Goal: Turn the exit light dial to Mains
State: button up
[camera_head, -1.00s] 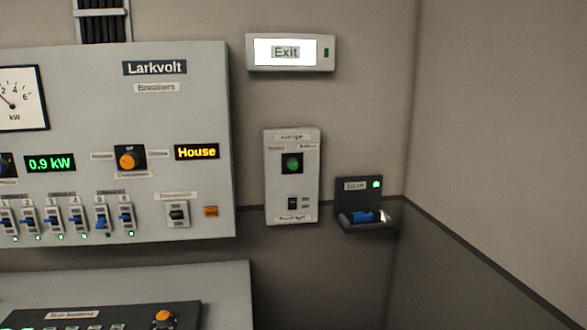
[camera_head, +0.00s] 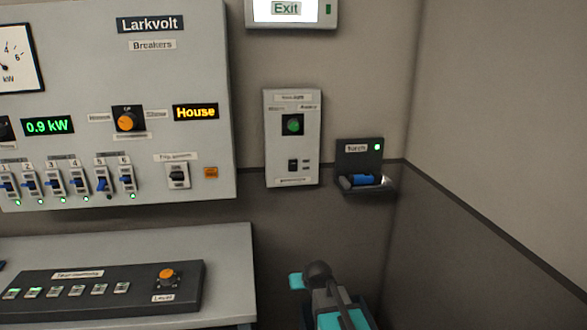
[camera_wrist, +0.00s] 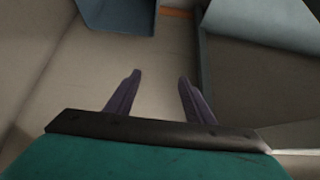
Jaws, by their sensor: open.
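The exit light box (camera_head: 291,10) glows with the word Exit at the top of the head view, partly cut off. Below it, a light grey wall plate (camera_head: 293,170) carries a green dial (camera_head: 293,125) on a black square, with small labels above that are too blurred to read surely. A small black switch sits lower on the plate. My gripper (camera_wrist: 160,95) shows in the wrist view with its two dark fingers apart and nothing between them. In the head view my arm is at the bottom, below the plate and clear of it.
A torch holder (camera_head: 359,150) with a blue torch (camera_head: 367,180) juts from the wall right of the plate. The Larkvolt breaker panel (camera_head: 215,60) is to the left. The room corner is at right.

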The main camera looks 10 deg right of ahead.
jog(key=w+r+t, duration=0.2)
jog(key=w+r, duration=0.1)
jog(key=r, duration=0.4)
jog(key=w+r+t, duration=0.1)
jog(key=w+r, duration=0.3)
jog(key=r, duration=0.3)
notch_tip(320, 180, up, 23)
jog(key=w+t+b, duration=0.1)
jog(key=w+t, duration=0.2)
jog(key=t, duration=0.4)
send_near(294, 126)
jog(key=s, duration=0.5)
jog(key=shift+w+d+f+b, duration=0.1)
jog(key=shift+w+b, duration=0.1)
jog(key=shift+b, duration=0.15)
jog(key=shift+w+p, duration=0.95)
jog(key=shift+w, duration=5.95)
jog(key=shift+c, duration=0.3)
